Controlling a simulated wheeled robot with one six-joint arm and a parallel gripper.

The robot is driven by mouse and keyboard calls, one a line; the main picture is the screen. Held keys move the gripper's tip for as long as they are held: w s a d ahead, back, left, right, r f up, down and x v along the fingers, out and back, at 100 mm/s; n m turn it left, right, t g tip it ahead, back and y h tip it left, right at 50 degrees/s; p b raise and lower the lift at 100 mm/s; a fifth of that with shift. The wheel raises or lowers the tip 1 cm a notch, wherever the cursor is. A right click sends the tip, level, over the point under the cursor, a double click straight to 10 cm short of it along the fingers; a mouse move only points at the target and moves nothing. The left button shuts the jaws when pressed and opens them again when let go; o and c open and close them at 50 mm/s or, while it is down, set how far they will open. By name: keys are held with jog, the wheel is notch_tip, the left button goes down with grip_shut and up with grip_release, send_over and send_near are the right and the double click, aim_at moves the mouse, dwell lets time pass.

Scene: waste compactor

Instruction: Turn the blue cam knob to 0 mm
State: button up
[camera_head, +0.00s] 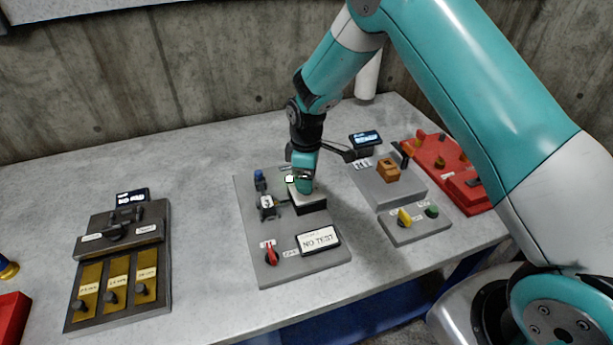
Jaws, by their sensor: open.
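The blue cam knob (260,178) stands at the back left of a grey panel (292,270) in the middle of the bench. It is small, and its pointer and scale cannot be read. My gripper (345,154) is open, with black jaw parts at the back right of my teal wrist. The wrist hangs over the back right of this panel, to the right of the blue knob and apart from it. It hides part of a black block with a light top (309,201). No object shows between the jaws.
The same panel carries a red lever (270,253) and a "NO TEST" display (318,239). To the right are a grey unit with an orange block (387,170) and a red panel (440,160). A dark panel with yellow plates (117,278) stands at left. Bare bench lies between.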

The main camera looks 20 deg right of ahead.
jog(key=shift+f, duration=1.15)
jog(key=c, duration=0.9)
jog(key=shift+m, duration=0.4)
jog(key=shift+m+b, duration=0.65)
jog(key=shift+m, duration=0.45)
jog(key=m+b, duration=0.1)
jog(key=m, duration=0.2)
jog(key=shift+m, duration=0.3)
jog(key=m+b, duration=0.2)
jog(key=m, duration=0.3)
jog(key=shift+m, duration=0.4)
